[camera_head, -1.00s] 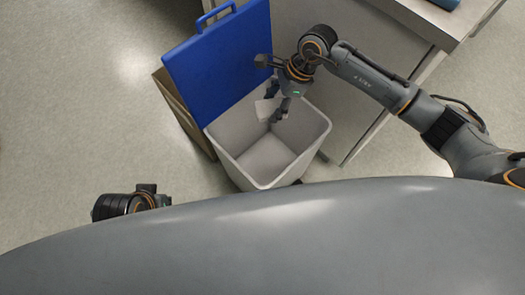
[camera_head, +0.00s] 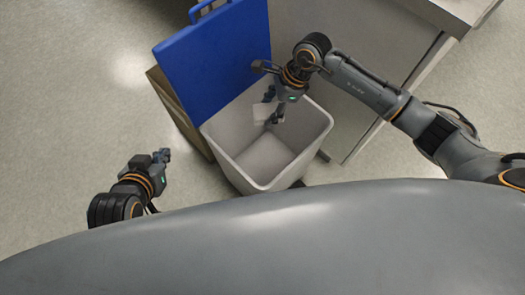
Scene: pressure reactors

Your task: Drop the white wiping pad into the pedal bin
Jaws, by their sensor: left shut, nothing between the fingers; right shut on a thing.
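The pedal bin (camera_head: 222,150) is a light grey, square tub with its blue lid (camera_head: 210,62) raised at the back. Its inside looks empty. My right gripper (camera_head: 271,108) is over the bin's opening, near its back edge, shut on the white wiping pad (camera_head: 261,111). The pad shows as a small pale patch beside the fingers, partly hidden by them. My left gripper (camera_head: 164,156) is at the left, outside the bin and apart from it, shut and empty.
A brown board or box (camera_head: 172,105) stands behind and left of the blue lid. A grey bench or cabinet (camera_head: 345,35) is behind the bin to the right. The floor (camera_head: 70,110) on the left is clear.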

